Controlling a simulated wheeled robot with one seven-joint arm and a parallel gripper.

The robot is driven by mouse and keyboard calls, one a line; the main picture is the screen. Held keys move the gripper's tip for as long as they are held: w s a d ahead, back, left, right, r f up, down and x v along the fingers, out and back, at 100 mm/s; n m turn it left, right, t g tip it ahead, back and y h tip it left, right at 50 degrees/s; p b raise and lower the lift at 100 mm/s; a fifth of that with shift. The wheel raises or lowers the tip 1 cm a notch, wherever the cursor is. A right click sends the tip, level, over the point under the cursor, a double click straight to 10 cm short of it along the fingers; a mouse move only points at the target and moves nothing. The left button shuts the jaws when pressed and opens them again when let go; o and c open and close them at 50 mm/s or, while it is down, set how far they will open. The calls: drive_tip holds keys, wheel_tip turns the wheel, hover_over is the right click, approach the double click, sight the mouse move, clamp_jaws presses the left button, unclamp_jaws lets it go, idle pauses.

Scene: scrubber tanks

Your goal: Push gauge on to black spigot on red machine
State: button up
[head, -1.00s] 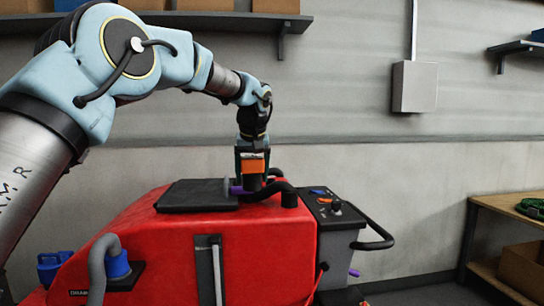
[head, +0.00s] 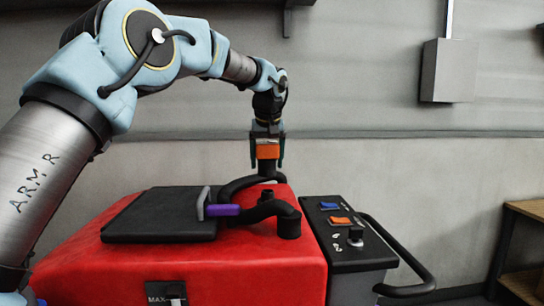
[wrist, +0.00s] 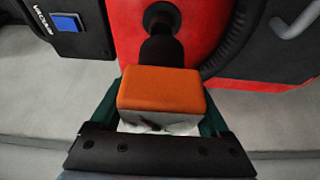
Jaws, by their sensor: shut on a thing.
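The gauge, an orange block (head: 267,151) with a pale underside in the wrist view (wrist: 160,92), is held between the green fingers of my gripper (head: 267,158). A black stub shows at its end. The black spigot (head: 267,196) stands upright on the red machine (head: 200,262); in the wrist view its round top (wrist: 161,16) lies just beyond the stub. In the head view the gauge is above and apparently behind the spigot, with a small gap. In the wrist view stub and spigot overlap, so contact there is unclear.
A thick black hose (head: 283,212) curves beside the spigot. A black lid (head: 160,215) and a purple-handled piece (head: 222,210) lie left of it. The control panel (head: 340,225) is at the right. A wall box (head: 448,70) and shelf (head: 522,235) are farther off.

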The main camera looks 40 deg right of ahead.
sight(267, 190)
drive_tip(key=shift+w+d+f, duration=0.1)
drive_tip(key=shift+d, duration=0.15)
drive_tip(key=shift+f+b, duration=2.4)
drive_tip(key=shift+a+r+p, duration=0.1)
drive_tip(key=shift+a+p, duration=0.05)
drive_tip(key=shift+p, duration=0.15)
drive_tip(key=shift+f, duration=0.25)
drive_tip(key=shift+f+b, duration=0.9)
drive_tip(key=shift+f, duration=0.5)
drive_tip(key=o, duration=1.1)
drive_tip(key=shift+o, duration=0.6)
